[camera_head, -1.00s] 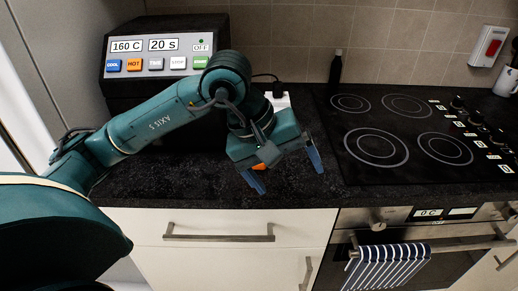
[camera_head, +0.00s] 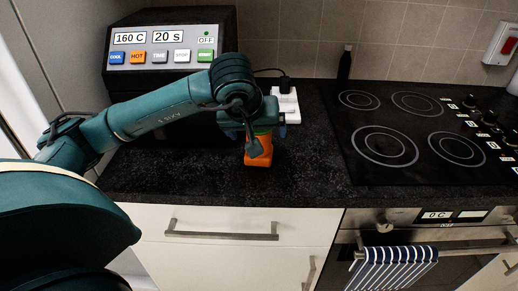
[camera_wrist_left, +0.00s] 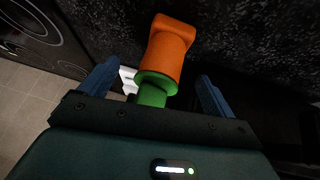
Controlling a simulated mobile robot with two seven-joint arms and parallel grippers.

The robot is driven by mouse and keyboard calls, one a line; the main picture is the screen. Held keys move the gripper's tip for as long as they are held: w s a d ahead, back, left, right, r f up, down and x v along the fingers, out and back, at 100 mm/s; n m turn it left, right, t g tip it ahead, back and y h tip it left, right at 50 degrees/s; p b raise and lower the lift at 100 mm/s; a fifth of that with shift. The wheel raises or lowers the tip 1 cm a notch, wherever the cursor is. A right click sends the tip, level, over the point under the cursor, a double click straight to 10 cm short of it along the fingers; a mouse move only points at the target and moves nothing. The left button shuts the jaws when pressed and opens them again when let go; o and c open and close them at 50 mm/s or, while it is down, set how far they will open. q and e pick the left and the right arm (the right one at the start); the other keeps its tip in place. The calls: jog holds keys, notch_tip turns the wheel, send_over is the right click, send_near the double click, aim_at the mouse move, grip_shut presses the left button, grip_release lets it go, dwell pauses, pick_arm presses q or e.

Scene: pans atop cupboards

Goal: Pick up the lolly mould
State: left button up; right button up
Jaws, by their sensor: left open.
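The lolly mould (camera_head: 258,152) is orange with a green part and is on the dark worktop in front of the black machine. In the left wrist view the mould (camera_wrist_left: 169,47) shows its orange body ahead and its green part close to the gripper's palm. My left gripper (camera_head: 257,133) is open, with its blue fingers on either side of the mould. In the left wrist view the gripper (camera_wrist_left: 157,73) has visible gaps between the mould and both fingers. My arm hides part of the mould in the head view. My right gripper is not in view.
A black machine (camera_head: 165,52) with coloured buttons stands behind my arm. A white power block (camera_head: 289,102) with a black plug lies behind the mould. The hob (camera_head: 415,150) is to the right, with a dark bottle (camera_head: 345,65) behind it. The front worktop is clear.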

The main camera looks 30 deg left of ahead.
pick_arm(q)
jog(key=shift+x, duration=1.95)
jog(key=shift+s+a, duration=0.1)
jog(key=shift+a, duration=0.05)
jog(key=shift+c, duration=0.4)
jog(key=c, duration=1.2)
